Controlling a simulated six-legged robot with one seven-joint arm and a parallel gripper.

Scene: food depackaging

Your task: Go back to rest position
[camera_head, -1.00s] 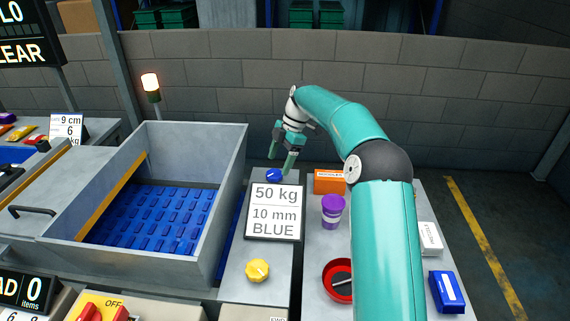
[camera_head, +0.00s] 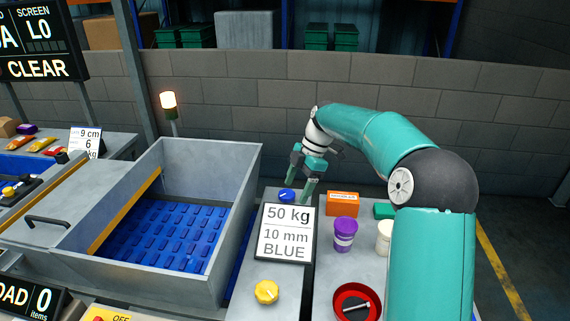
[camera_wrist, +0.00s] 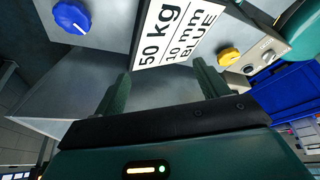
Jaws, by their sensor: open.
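My gripper (camera_head: 305,186) is open, with nothing between its fingers, above the back of the control panel near the blue knob (camera_head: 286,195). In the wrist view its two fingers (camera_wrist: 160,92) are spread apart, and the blue knob (camera_wrist: 72,17) shows at the upper left. The sign (camera_head: 285,233) reading 50 kg, 10 mm, BLUE stands just in front of the gripper. The yellow knob (camera_head: 266,292) is in front of the sign. My arm covers part of the right table.
Left of the panel is a grey bin (camera_head: 245,190) with a blue slatted floor. On the right table are an orange box (camera_head: 342,204), purple cup (camera_head: 345,236), white cup (camera_head: 384,240), green item (camera_head: 383,210) and red bowl (camera_head: 340,304). A block wall (camera_head: 250,110) stands behind.

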